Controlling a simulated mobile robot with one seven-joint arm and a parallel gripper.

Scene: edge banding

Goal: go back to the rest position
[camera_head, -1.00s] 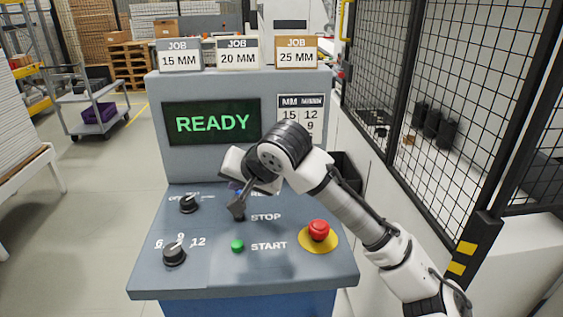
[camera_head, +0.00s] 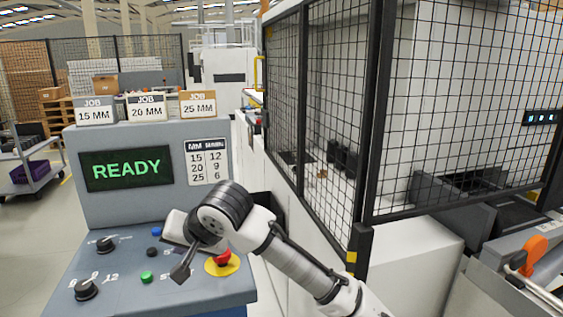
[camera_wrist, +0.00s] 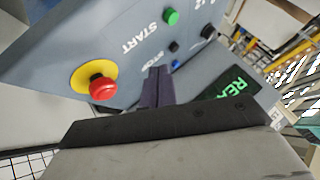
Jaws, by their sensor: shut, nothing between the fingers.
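My gripper (camera_head: 183,270) is shut and empty. It hangs above the sloped control panel (camera_head: 205,292) of a grey console, in front of the buttons, and looks clear of them. In the wrist view my shut fingers (camera_wrist: 157,87) point toward the panel, with the red emergency stop button (camera_wrist: 101,87) to their left. The green START button (camera_head: 147,277) and two black knobs (camera_head: 86,289) are left of my gripper. The screen (camera_head: 127,168) reads READY.
Job cards for 15, 20 and 25 MM (camera_head: 146,107) stand on top of the console. A black mesh fence (camera_head: 330,110) runs along the right side. A machine with an orange handle (camera_head: 535,250) is at the lower right. Open floor and a cart (camera_head: 30,175) lie to the left.

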